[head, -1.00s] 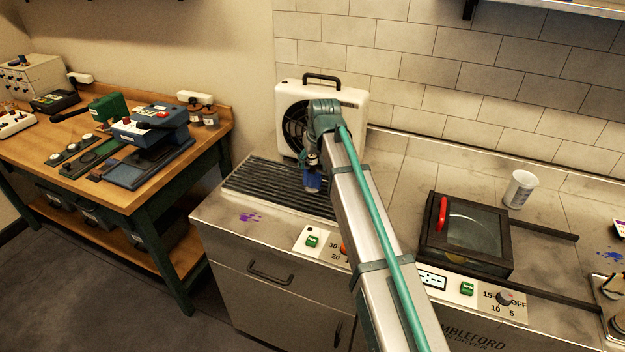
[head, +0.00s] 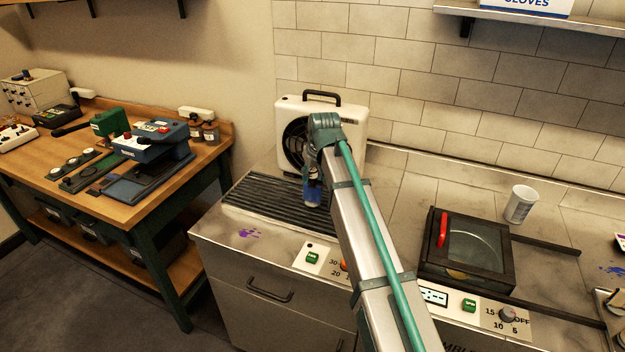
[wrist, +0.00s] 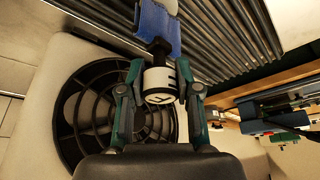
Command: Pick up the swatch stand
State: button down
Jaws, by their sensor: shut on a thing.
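The swatch stand shows in the wrist view as a white round piece with black marks (wrist: 160,84), a dark stem and a blue swatch (wrist: 160,28). My gripper (wrist: 160,96) has a finger on either side of the white piece and is shut on it. In the head view the blue swatch (head: 312,196) shows below the end of my arm, in front of the ribbed rack (head: 262,196). The arm hides most of the stand and gripper there. I cannot tell whether the stand touches the rack.
A white fan unit (head: 350,112) stands close behind the gripper. A dark glass-topped box with a red handle (head: 475,252) and a white cup (head: 520,204) are on the counter to the right. A wooden workbench (head: 215,150) with devices is at left.

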jog(key=shift+w+r, duration=0.1)
jog(key=shift+r, duration=0.4)
jog(key=s+d+r+b, duration=0.3)
jog(key=s+d+r, duration=0.6)
jog(key=r, duration=0.3)
jog(key=shift+s+d, duration=0.3)
jog(key=shift+d, duration=0.35)
jog(key=shift+r, duration=0.15)
